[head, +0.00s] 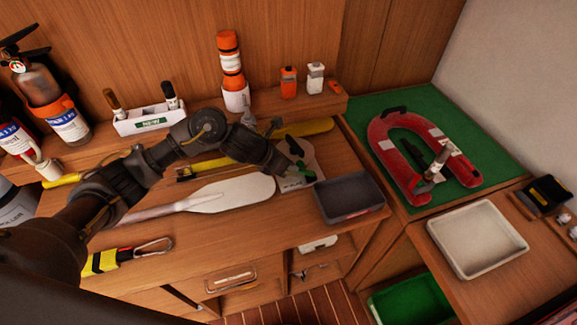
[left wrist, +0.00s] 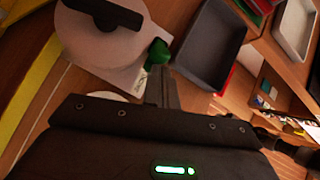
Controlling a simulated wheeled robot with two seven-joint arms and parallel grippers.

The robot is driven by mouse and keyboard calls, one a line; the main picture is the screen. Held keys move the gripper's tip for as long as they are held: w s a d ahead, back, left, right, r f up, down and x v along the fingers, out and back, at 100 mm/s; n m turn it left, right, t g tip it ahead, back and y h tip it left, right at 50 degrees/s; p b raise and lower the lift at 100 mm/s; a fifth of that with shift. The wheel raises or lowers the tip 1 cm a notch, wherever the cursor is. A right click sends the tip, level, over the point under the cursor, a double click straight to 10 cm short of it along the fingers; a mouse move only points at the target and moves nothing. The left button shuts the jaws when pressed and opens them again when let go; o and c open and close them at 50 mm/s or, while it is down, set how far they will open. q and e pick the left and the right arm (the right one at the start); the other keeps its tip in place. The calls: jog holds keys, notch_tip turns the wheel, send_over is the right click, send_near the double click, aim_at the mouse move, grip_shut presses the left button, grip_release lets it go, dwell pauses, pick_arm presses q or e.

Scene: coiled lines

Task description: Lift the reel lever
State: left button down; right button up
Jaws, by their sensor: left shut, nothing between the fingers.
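The reel shows in the left wrist view as a pale disc (left wrist: 95,35) on a white plate, with a black bar across its top. A green lever knob (left wrist: 157,53) sticks out at the plate's right edge. My left gripper (head: 286,168) is shut and empty, low over the plate. In the left wrist view its fingers (left wrist: 161,80) end just below the knob; I cannot tell whether they touch it.
A dark grey tray (head: 348,197) stands right of the reel. A white paddle (head: 230,194) lies under my left arm. A red horseshoe buoy (head: 398,165) lies on the green mat. A white tray (head: 475,240) is at the right. An orange and white canister (head: 231,62) stands behind.

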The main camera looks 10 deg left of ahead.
pick_arm(q)
jog(key=shift+r+p, duration=0.35)
jog(key=shift+r, duration=0.35)
jog(key=shift+r+p, duration=0.35)
jog(key=shift+r, duration=0.05)
notch_tip(320, 180, up, 9)
jog(key=s+a+p, duration=0.1)
jog(key=s+p, duration=0.1)
jog(key=p, duration=0.4)
jog(key=shift+a, duration=0.35)
